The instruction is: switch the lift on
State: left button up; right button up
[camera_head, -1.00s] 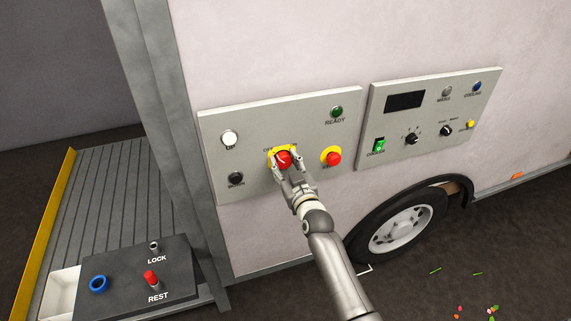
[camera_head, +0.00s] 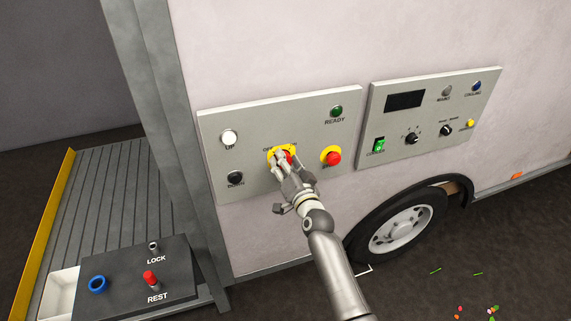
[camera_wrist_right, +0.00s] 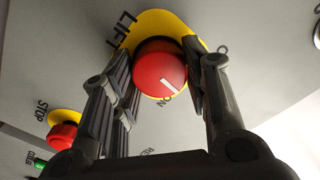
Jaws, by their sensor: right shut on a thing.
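The lift's red rotary knob (camera_head: 289,156) sits on a yellow plate (camera_head: 272,155) on the left grey panel. My right gripper (camera_head: 283,163) is shut on this knob and hides much of it in the head view. In the right wrist view the knob (camera_wrist_right: 160,68) sits between the two fingers, with LIFT printed beside its yellow plate. Its white line points to the lower right there, close to partly hidden small lettering. My left gripper is in neither view.
A red stop button (camera_head: 333,158) is just right of the knob. White (camera_head: 229,137) and black (camera_head: 236,178) buttons are to its left, and a green ready lamp (camera_head: 337,111) is above right. A second control panel (camera_head: 430,120) is farther right. A dark lock/rest box (camera_head: 185,280) stands lower left.

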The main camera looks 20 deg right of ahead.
jog(key=shift+m, duration=3.9)
jog(key=shift+f, duration=0.1)
jog(key=o, duration=1)
jog(key=shift+s, duration=0.1)
jog(key=s, duration=1.2)
jog(key=shift+d, duration=0.25)
jog(key=shift+w, duration=0.1)
